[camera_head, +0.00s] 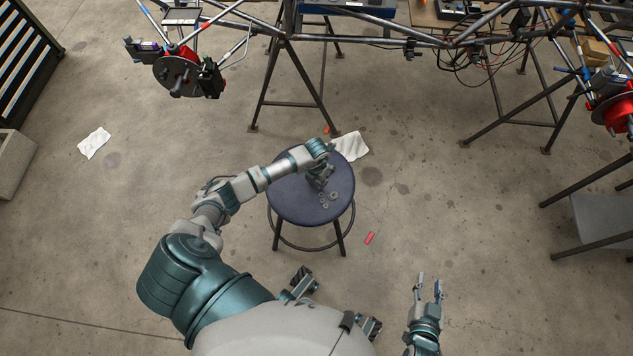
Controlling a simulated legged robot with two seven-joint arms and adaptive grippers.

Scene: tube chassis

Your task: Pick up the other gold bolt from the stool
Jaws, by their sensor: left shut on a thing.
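The round dark blue stool (290,205) stands in the middle of the camera_head view. My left arm reaches over it from the left, and my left gripper (323,184) points down at the right part of the seat. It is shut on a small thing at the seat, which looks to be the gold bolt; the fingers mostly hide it. No other gold bolt can be made out on the seat. My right gripper (429,283) is open and empty, low over the floor to the right of the stool.
Several small grey rings, like nuts or washers (334,196), lie on the seat beside my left gripper. A white cloth (351,146) and a red piece (370,238) lie on the floor nearby. A tube chassis (390,42) on trestles stands behind.

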